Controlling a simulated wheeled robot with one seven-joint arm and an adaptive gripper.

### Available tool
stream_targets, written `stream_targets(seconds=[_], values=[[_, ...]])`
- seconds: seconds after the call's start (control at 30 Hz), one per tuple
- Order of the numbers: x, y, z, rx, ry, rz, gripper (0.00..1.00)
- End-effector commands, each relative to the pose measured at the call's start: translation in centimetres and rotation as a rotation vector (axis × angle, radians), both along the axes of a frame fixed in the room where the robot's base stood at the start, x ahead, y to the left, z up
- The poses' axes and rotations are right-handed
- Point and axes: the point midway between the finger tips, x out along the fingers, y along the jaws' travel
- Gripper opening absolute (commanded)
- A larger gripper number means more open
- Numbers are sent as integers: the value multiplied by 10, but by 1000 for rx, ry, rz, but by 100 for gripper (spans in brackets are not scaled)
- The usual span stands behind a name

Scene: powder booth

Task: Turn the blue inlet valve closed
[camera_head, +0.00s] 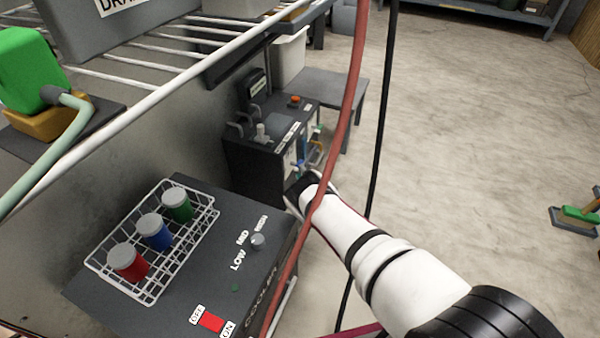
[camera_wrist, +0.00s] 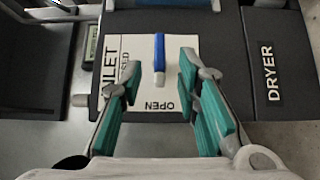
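The blue inlet valve handle (camera_wrist: 159,50) is upright in the wrist view, on a white plate (camera_wrist: 128,70) marked INLET, OPEN and, partly covered, CLOSED. In the head view my gripper (camera_head: 299,184) is at the front of the dark dryer box (camera_head: 256,160); the handle there is small and partly hidden.
The DRYER label (camera_wrist: 270,70) is right of the plate. A cooler (camera_head: 200,265) with a wire rack of capped jars stands in front left. A red hose (camera_head: 347,105) and a black cable (camera_head: 382,110) hang across the arm's area. Floor at the right is mostly clear.

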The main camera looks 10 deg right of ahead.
Motion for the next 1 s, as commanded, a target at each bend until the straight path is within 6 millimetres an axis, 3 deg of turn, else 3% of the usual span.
stream_targets(seconds=[0.27, 0.63, 0.77, 1.0], values=[[32, 6, -1, 1, -1, 1, 30], [36, 6, 0, 0, 1, 0, 30], [36, 6, 0, 0, 1, 0, 1], [36, 6, 0, 2, 3, 0, 0]])
